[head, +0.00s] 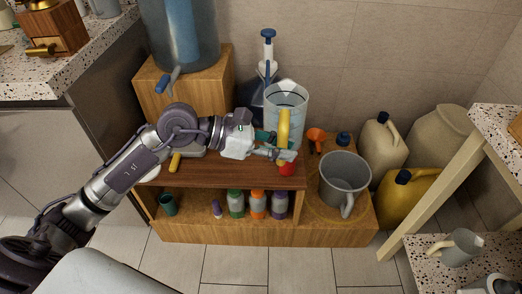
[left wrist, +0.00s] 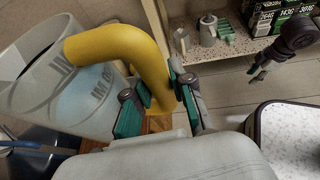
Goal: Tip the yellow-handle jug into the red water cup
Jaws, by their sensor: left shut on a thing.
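The clear measuring jug with a yellow handle (head: 301,112) is roughly upright above the wooden bench in the head view. Its grey-marked wall (left wrist: 40,80) and thick yellow handle (left wrist: 125,50) fill the left of the left wrist view. My left gripper (head: 284,152) is shut on the handle; its green-padded fingers (left wrist: 155,97) sit on both sides of it. I cannot tell whether the jug's base touches the bench. A small red thing (head: 287,169), perhaps the red water cup, shows just below the gripper, mostly hidden. My right gripper (left wrist: 259,72) hangs at the upper right of the left wrist view, its opening unclear.
A large grey pitcher (head: 344,175) stands right on the low wooden platform (head: 340,232). A blue-topped bottle (head: 268,62) is behind the jug. An orange funnel (head: 316,136) is near. Several small bottles (head: 257,205) stand below the bench top. Canisters (head: 405,195) crowd the right.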

